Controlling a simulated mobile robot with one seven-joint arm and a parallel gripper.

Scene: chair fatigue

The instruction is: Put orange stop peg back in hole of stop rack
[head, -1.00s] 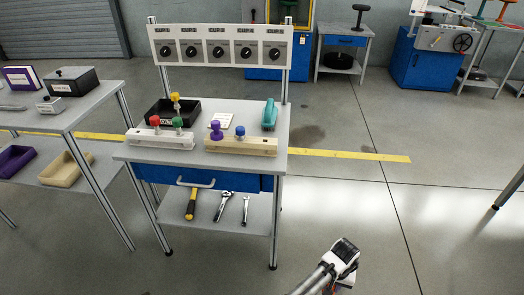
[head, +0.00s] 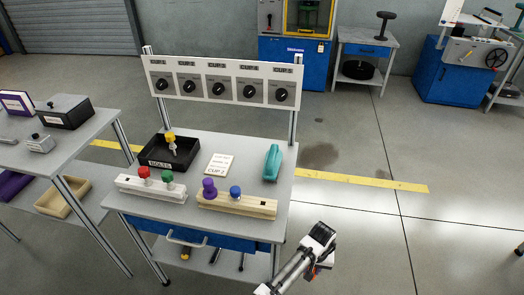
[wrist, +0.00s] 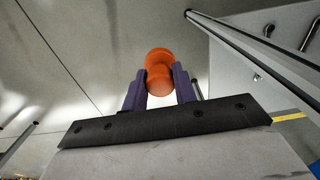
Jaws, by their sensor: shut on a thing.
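In the wrist view an orange peg (wrist: 158,62) with a rounded head sits between the two dark fingers of my gripper (wrist: 160,85), which is shut on it. The peg's lower part is hidden. In the head view my arm's end shows at the lower right, in front of the bench; the peg cannot be made out there. Two racks lie on the bench: a white rack (head: 150,188) with a red peg (head: 144,172) and a green peg (head: 167,177), and a cream rack (head: 250,207) with a purple peg (head: 209,187) and a blue peg (head: 235,192). The cream rack's right part bears no peg.
A black tray (head: 152,160) with a yellow-topped peg (head: 170,138) stands behind the racks. A small card (head: 219,164) and a teal object (head: 272,162) lie nearby. A dial panel (head: 220,80) rises at the back. Another table (head: 82,138) stands left. Floor at right is clear.

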